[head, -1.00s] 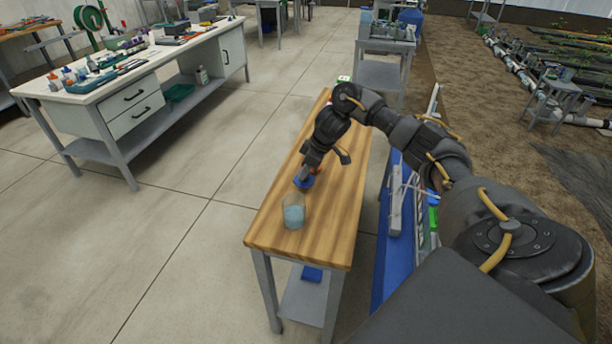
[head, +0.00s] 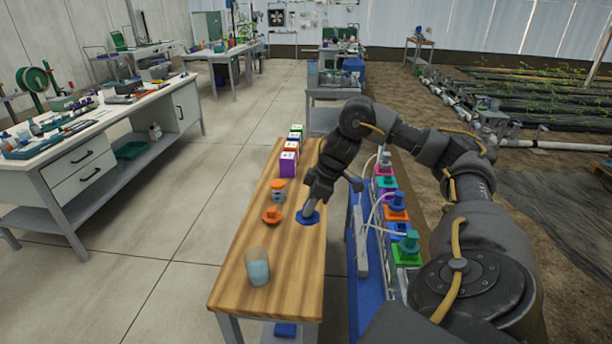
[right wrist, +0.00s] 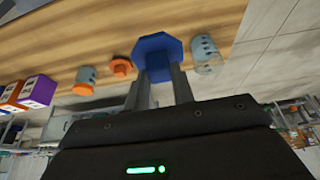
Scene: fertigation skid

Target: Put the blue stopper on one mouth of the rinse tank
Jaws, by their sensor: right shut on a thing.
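My right gripper (head: 309,208) is shut on the blue stopper (head: 307,218), over the right side of the wooden bench. In the right wrist view the octagonal blue stopper (right wrist: 154,43) sits between the fingertips (right wrist: 158,75) and appears raised above the wood. The skid (head: 395,222) stands right of the bench, with several coloured caps on it and pale hoses. I cannot tell which part is the rinse tank; my right arm hides part of the skid. My left gripper is not in view.
On the bench (head: 240,290) stand a clear beaker of bluish liquid (head: 258,268), an orange stopper (head: 272,215), a grey jar with an orange top (head: 278,191) and several coloured boxes (head: 288,164). A white workbench (head: 95,125) stands left across open floor.

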